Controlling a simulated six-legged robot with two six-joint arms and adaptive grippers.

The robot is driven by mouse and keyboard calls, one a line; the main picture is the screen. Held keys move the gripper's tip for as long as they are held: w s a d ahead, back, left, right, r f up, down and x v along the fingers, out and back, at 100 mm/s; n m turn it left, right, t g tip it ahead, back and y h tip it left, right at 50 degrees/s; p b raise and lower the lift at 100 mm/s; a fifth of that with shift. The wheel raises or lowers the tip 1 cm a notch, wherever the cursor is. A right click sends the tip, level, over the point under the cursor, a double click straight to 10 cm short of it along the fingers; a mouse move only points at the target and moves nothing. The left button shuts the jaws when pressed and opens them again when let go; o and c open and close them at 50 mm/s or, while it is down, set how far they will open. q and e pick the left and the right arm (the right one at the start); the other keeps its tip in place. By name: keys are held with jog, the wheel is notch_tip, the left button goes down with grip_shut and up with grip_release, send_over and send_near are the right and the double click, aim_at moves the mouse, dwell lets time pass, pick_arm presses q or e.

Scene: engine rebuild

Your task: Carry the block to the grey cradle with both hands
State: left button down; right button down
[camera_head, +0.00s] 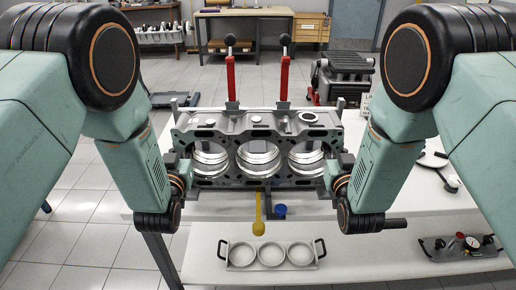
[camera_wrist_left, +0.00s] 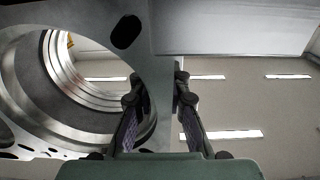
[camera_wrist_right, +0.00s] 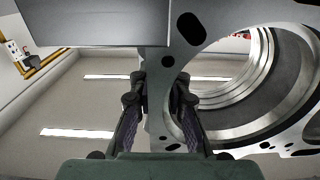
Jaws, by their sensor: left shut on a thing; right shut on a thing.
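The engine block (camera_head: 256,123) is grey with three large round bores, in the middle of the head view. My left gripper (camera_head: 181,172) is shut on its left end; in the left wrist view the fingers (camera_wrist_left: 158,88) close on the block's edge beside a bore. My right gripper (camera_head: 339,172) is shut on its right end; in the right wrist view the fingers (camera_wrist_right: 162,88) close on the edge likewise. The block looks level. Whether it touches what is beneath it I cannot tell. Two red clamps (camera_head: 231,80) (camera_head: 284,80) with black knobs stand behind it. I cannot make out the cradle for certain.
The white table (camera_head: 230,212) lies under the block. A yellow tool (camera_head: 258,215) and a blue cap (camera_head: 280,211) are in front of the block. A tray with three rings (camera_head: 271,268) sits on the lower front surface. A dark engine (camera_head: 345,75) stands behind right.

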aim_at(180, 128)
pick_arm(q)
jog(key=shift+w+a+r, duration=0.1)
jog(key=shift+r, duration=0.25)
pick_arm(e)
jog(key=shift+r, duration=0.2)
